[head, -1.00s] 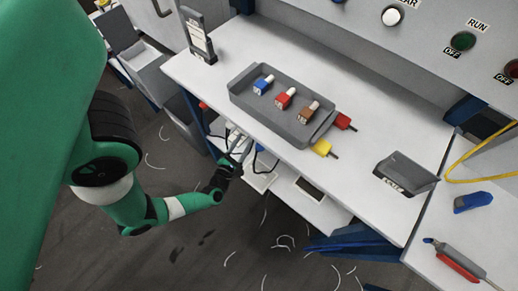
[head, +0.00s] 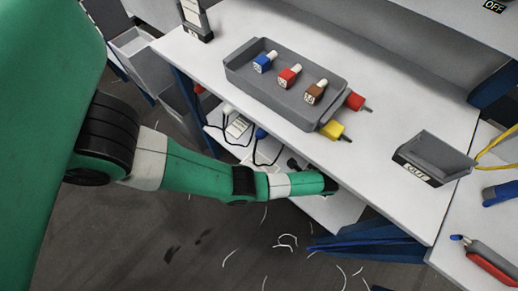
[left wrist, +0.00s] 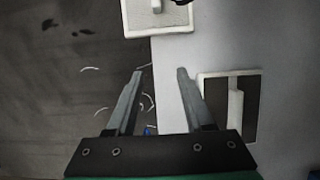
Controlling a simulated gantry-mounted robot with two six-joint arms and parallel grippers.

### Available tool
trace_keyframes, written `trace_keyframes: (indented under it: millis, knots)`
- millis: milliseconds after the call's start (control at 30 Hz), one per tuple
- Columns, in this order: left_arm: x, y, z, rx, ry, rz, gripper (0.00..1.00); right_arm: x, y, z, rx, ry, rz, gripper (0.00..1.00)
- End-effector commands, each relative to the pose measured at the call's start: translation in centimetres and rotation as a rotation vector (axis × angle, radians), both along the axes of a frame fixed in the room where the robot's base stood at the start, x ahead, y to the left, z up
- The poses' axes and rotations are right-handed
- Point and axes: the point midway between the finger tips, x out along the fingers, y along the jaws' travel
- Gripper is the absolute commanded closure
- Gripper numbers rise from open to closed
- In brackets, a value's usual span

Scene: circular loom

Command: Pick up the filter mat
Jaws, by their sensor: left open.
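Two white-framed panels with raised handles lie below my left gripper in the left wrist view. One has a pale grey face (left wrist: 142,17) and is at the top, partly cut off. The other has a dark face (left wrist: 218,124) and is at the right, beside the right finger. I cannot tell which is the filter mat. My left gripper (left wrist: 160,73) is open and empty, its fingers pointing between the two panels. In the head view my left forearm reaches over the lower shelf (head: 322,207); its fingers and the panels cannot be made out there. My right gripper is not in view.
The white worktop (head: 375,130) overhangs the lower shelf. On it are a grey tray (head: 290,103) with several coloured blocks, red and yellow connectors, and a dark labelled bin (head: 435,157). Black cables (head: 265,155) hang near the shelf.

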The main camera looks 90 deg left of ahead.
Motion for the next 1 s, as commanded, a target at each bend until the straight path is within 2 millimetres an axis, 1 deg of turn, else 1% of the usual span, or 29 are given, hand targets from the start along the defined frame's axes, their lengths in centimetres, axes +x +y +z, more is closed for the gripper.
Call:
trace_keyframes:
  millis: [33, 167, 200, 233, 400, 500, 600, 767, 867, 900, 1000]
  knots:
    - [-0.4, 0.3, 0.7, 0.0, 0.004, 0.002, 0.47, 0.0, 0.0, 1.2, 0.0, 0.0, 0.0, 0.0]
    - [-1.8, 1.5, 1.2, -0.001, 0.006, 0.003, 0.47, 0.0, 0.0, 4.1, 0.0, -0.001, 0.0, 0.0]
    - [-2.5, 2.2, 0.3, -0.001, 0.003, 0.007, 0.47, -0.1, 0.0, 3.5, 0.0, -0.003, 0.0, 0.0]
    - [-3.0, 2.8, 0.0, 0.0, 0.002, 0.007, 0.47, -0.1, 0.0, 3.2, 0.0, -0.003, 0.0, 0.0]
    - [-6.1, 5.7, -0.2, 0.0, 0.0, 0.008, 0.47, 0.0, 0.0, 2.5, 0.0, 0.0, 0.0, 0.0]
    - [-7.3, 6.9, -0.1, 0.0, 0.0, 0.005, 0.47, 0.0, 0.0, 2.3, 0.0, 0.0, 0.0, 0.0]
    - [-7.9, 7.6, 0.0, 0.001, 0.001, 0.003, 0.47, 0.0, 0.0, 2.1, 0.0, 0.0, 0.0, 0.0]
    - [-8.1, 7.7, 0.1, 0.001, 0.0, 0.001, 0.47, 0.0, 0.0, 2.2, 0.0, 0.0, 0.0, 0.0]
    - [-8.8, 8.3, -0.1, 0.0, 0.001, 0.004, 0.47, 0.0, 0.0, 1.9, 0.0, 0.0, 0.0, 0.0]
    - [-8.9, 8.4, -1.1, 0.0, 0.003, 0.003, 0.47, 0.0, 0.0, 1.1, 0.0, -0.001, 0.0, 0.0]
    - [-9.4, 8.9, -3.0, 0.0, 0.003, 0.002, 0.47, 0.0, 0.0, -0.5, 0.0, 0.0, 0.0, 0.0]
